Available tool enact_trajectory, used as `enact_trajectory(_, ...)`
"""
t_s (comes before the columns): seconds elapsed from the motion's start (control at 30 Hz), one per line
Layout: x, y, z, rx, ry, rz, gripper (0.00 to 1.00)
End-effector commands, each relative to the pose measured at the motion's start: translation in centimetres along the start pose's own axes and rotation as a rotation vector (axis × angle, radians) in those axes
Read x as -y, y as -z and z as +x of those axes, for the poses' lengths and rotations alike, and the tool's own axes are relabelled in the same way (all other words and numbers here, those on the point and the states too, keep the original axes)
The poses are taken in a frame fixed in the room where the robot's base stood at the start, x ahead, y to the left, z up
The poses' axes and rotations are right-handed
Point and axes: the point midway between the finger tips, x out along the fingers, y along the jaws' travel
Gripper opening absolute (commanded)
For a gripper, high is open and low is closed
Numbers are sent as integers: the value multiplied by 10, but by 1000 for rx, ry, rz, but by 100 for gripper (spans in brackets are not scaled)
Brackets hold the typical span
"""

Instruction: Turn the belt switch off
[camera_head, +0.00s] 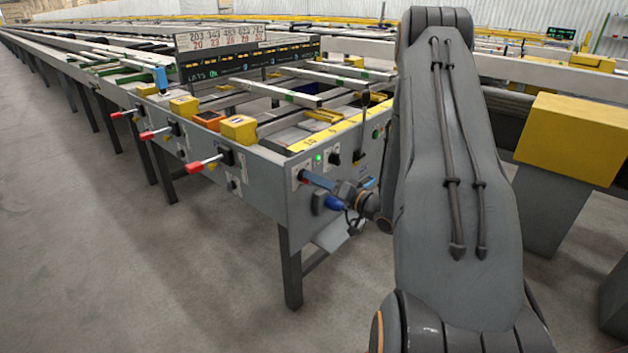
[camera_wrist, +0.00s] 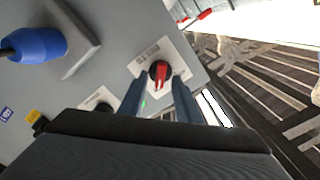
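The belt switch is a red rotary handle on a black round base (camera_wrist: 160,72), mounted on a white plate on the grey end panel. It shows ahead of my gripper (camera_wrist: 158,84) in the wrist view. The two blue-grey fingers are apart, with the red handle in line with the gap between them. I cannot tell whether they touch it. In the head view my gripper (camera_head: 312,180) is up close to the end panel of the runout table (camera_head: 285,205), largely covering the switch. A lit green lamp (camera_head: 318,157) is beside it.
A black knob on a white plate (camera_head: 333,158) sits right of the lamp. A blue plug (camera_wrist: 35,45) projects from the panel near my gripper. Red-handled levers (camera_head: 205,163) stick out along the table's left side. The floor at left is clear.

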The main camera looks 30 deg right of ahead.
Motion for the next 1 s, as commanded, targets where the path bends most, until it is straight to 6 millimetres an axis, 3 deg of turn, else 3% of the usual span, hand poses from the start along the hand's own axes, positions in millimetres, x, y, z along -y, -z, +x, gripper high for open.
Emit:
enact_trajectory(0.13, 0, -1, 10, 1, -1, 0, 30)
enact_trajectory(0.4, 0, 0, 11, 0, -1, 0, 30)
enact_trajectory(0.6, 0, 0, 11, 0, -1, 0, 0)
enact_trajectory(1.0, 0, 0, 11, 0, -2, -50, 0)
